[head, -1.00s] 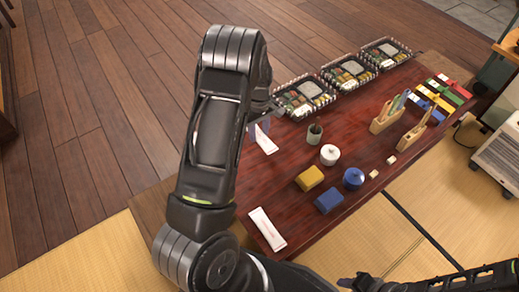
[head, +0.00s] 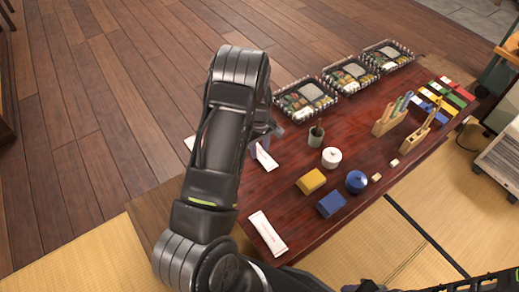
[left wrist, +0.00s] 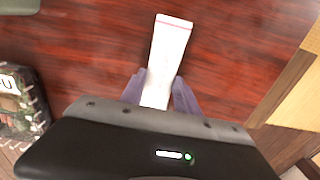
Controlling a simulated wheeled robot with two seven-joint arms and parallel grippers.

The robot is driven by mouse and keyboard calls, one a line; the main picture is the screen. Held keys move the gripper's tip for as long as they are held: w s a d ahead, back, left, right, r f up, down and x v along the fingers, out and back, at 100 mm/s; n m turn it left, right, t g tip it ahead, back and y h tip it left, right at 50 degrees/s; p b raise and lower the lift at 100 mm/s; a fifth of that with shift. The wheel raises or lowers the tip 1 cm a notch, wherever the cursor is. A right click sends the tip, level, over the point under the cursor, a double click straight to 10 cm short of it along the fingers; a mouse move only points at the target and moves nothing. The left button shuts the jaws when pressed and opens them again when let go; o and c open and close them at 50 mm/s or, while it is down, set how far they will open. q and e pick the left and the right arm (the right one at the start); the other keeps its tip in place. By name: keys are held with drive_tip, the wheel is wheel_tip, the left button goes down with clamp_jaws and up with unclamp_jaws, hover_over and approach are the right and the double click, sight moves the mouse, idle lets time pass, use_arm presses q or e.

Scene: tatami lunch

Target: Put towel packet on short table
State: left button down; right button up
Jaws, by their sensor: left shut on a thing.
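My left gripper (head: 262,143) is shut on a white towel packet (head: 266,158) over the left part of the dark red short table (head: 290,190). In the left wrist view the packet (left wrist: 170,50) sticks out from between the purple fingers (left wrist: 160,95), above the red tabletop. I cannot tell its height above the table. A second white packet (head: 267,233) lies flat near the table's front left end. A white sliver (head: 190,143) shows left of my arm; the arm hides the rest. Part of my right gripper (head: 368,286) shows at the bottom edge; its jaws are unclear.
Lunch trays (head: 306,100) line the far edge. A green cup (head: 315,137), white pot (head: 331,157), yellow box (head: 311,181), blue box (head: 331,204) and blue pot (head: 356,181) stand mid-table. Wooden holders (head: 390,118) stand farther right. The tabletop between the packets has free room.

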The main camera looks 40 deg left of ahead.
sight(260, 151)
use_arm(q)
drive_tip(key=shift+f, duration=0.1)
drive_tip(key=c, duration=0.9)
unclamp_jaws()
drive_tip(key=shift+r, duration=0.25)
wheel_tip(260, 151, up, 12)
drive_tip(key=p, duration=0.3)
drive_tip(key=shift+p, duration=0.35)
